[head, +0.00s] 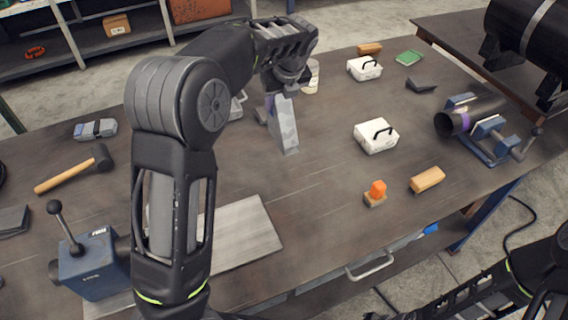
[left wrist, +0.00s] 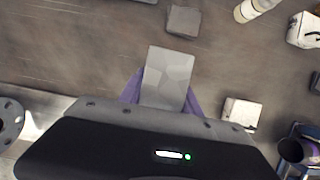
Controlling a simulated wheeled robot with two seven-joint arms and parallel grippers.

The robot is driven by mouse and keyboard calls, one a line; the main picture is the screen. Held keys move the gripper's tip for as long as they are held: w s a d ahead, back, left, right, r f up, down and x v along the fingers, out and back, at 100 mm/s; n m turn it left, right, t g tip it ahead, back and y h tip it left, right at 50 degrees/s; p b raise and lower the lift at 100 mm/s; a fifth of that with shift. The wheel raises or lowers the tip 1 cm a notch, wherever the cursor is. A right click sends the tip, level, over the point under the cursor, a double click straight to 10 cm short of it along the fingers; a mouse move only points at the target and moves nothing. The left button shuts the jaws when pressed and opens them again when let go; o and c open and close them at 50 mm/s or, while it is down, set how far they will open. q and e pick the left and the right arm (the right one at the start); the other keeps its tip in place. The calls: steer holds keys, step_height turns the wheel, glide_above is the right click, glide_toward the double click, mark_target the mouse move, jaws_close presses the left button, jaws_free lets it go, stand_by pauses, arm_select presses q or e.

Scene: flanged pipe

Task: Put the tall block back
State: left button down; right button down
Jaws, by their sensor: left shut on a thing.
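The tall block (head: 286,130) is grey with a mottled, faceted face. In the head view it stands out below my left gripper (head: 277,104), near the middle of the table. My left gripper is shut on its upper part. In the left wrist view the block (left wrist: 167,76) lies between the purple fingers of my left gripper (left wrist: 162,100). I cannot tell whether its lower end touches the table. My right arm shows at the lower right of the head view, but its gripper does not show clearly.
White cases (head: 376,136) and (head: 364,68) stand right of the block, with a wooden block (head: 427,179) and an orange piece (head: 377,190) nearer. A pipe (head: 470,115) sits in a blue vise at right. A mallet (head: 75,170) lies left.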

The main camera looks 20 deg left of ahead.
mark_target(279, 129)
arm_select(q)
steer(key=shift+r, duration=0.1)
steer(key=shift+f, duration=2.5)
steer(key=shift+f+b, duration=1.35)
steer(key=shift+f, duration=1.15)
steer(key=shift+f, duration=0.15)
steer(key=c, duration=0.8)
jaws_free()
steer(key=shift+c, duration=0.2)
